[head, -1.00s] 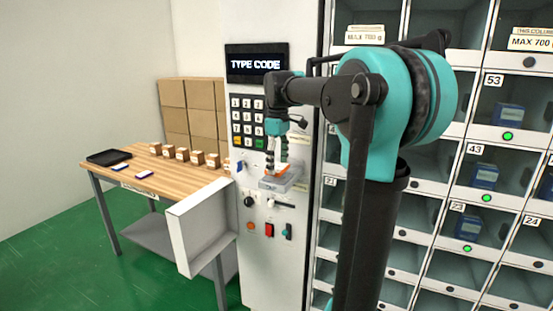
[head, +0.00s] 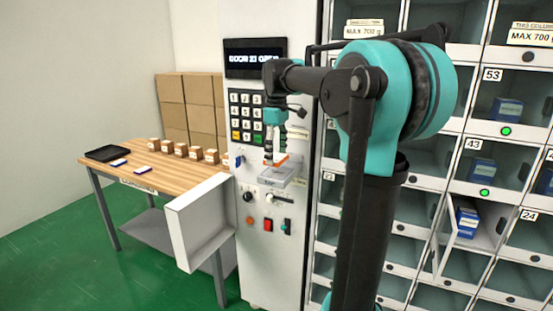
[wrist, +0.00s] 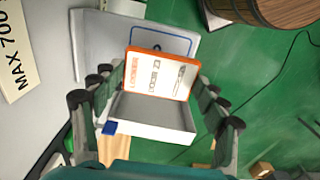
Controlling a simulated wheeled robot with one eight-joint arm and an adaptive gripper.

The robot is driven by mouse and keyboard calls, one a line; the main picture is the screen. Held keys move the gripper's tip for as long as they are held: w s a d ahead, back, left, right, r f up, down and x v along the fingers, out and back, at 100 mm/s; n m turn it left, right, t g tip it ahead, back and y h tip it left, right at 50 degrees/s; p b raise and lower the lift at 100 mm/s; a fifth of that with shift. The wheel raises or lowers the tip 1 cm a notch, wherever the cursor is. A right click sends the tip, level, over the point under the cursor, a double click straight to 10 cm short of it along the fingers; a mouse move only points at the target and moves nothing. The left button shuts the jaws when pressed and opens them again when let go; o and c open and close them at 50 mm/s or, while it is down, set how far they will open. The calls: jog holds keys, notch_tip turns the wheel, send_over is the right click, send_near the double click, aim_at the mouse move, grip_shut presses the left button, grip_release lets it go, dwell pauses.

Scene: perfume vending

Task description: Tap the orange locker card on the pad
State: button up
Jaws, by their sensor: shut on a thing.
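The orange locker card (head: 277,161) is held by my gripper (head: 273,154), just above the pad (head: 275,180) on the front of the vending machine. A small gap shows between card and pad. In the wrist view the card (wrist: 158,76) is orange-edged with a white printed face, and sits between the fingers of my gripper (wrist: 155,85). The grey pad with a blue outline (wrist: 107,40) is behind it. The machine's display (head: 256,58) now appears to read "DOOR 23 OPEN".
The locker door at 23 (head: 448,232) stands open, with blue boxes (head: 467,219) inside. A keypad (head: 246,117) is left of the arm. A wooden table (head: 165,170) with small boxes and a black tray (head: 108,153) stands at left.

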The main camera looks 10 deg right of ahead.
jog(key=shift+r, duration=0.7)
jog(key=s+a, duration=0.6)
jog(key=s, duration=0.2)
dwell(1.3)
